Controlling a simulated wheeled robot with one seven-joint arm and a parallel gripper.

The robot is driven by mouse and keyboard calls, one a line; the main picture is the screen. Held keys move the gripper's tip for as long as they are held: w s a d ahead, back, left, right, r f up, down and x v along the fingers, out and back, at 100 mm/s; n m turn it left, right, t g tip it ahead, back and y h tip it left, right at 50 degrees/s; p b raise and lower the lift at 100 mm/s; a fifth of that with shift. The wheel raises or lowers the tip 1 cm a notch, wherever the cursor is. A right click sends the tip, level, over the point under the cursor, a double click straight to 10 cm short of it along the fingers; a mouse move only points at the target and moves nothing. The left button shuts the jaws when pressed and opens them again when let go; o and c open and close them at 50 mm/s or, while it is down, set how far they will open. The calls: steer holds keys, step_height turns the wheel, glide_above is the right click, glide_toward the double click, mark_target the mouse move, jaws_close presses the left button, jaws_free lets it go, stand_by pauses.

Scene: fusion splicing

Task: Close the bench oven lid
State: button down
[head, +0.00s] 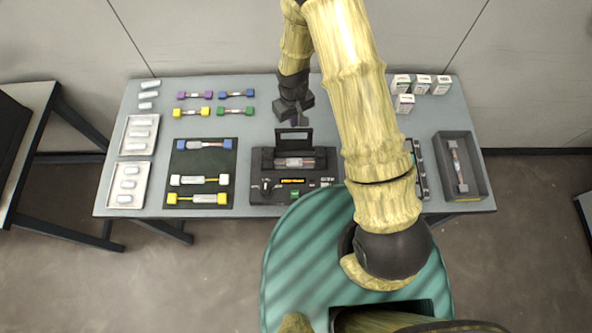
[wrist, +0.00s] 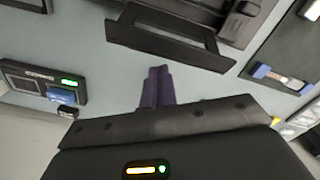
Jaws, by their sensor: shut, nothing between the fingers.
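The bench oven (head: 262,190) is a dark box in the middle of the table. Its lid (head: 294,133), a black frame with an opening in it, stands raised at the oven's back edge. The lid (wrist: 170,42) also shows in the wrist view, with part of the oven body (wrist: 205,12) beyond it. A clear part (head: 294,162) lies in the oven just in front of the lid. My gripper (head: 295,122) is above and behind the lid, pointing down. In the wrist view its purple fingers (wrist: 157,85) are together and empty, with a gap showing between them and the lid.
A dark mat with capped tubes (head: 229,160) lies left of the oven. A narrow device (head: 420,170) and a grey tray (head: 480,190) are on the right. White trays (head: 121,150) stand far left, small boxes (head: 421,84) back right. Bare table lies behind the oven.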

steer(key=shift+f, duration=0.1)
steer(key=shift+f+b, duration=0.6)
steer(key=shift+f, duration=0.1)
steer(key=shift+s, duration=0.1)
stand_by(0.4)
